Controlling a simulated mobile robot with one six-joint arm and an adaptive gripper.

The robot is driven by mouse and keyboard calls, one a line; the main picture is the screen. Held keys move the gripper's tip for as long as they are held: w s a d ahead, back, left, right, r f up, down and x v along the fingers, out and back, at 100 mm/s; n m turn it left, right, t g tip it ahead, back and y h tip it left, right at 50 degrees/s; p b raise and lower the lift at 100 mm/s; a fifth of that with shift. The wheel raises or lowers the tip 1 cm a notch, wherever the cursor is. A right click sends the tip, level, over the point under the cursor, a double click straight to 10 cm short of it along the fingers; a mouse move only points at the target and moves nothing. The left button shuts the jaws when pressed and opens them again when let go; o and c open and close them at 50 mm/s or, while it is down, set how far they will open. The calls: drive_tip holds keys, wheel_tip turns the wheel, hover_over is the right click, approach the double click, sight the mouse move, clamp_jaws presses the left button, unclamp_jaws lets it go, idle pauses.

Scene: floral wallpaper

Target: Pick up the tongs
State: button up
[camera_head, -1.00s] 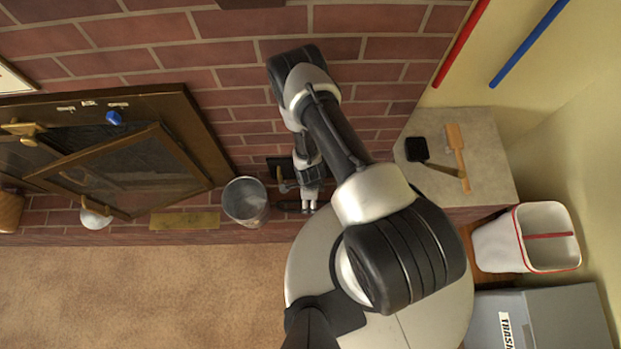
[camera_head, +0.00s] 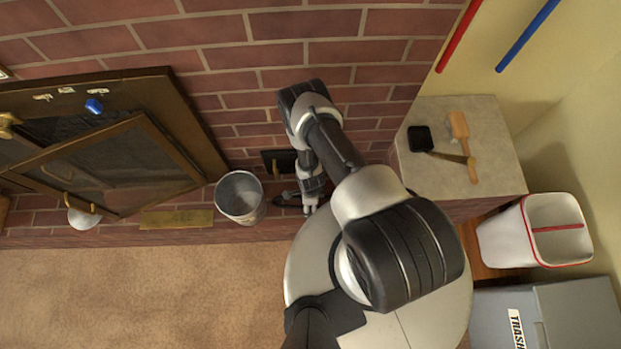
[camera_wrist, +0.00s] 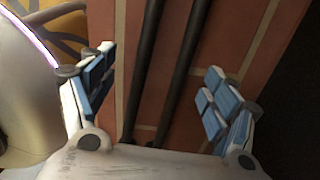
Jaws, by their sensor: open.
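Two long, thin dark rods, which look like the tongs (camera_wrist: 178,70), run side by side against the brick in the wrist view. My gripper (camera_wrist: 155,75) is open, with one blue-padded finger on each side of them. No contact between fingers and rods shows. The far ends of the rods are out of the wrist view. In the head view my gripper (camera_head: 312,206) is low beside the brick wall, right of a metal bucket. A small dark piece lies just left of it; I cannot tell whether it belongs to the tongs.
The metal bucket (camera_head: 240,197) stands close on the left. A dark plate with a brass hook (camera_head: 280,163) is on the bricks. A framed fireplace screen (camera_head: 110,165) is further left. A stone ledge (camera_head: 490,125) holds a brush, and a white bin (camera_head: 530,235) stands at right.

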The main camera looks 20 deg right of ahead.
drive_tip(key=shift+f, duration=0.15)
drive_tip(key=c, duration=1.5)
drive_tip(key=shift+o, duration=0.2)
drive_tip(key=shift+w+r, duration=0.1)
drive_tip(key=shift+r, duration=0.1)
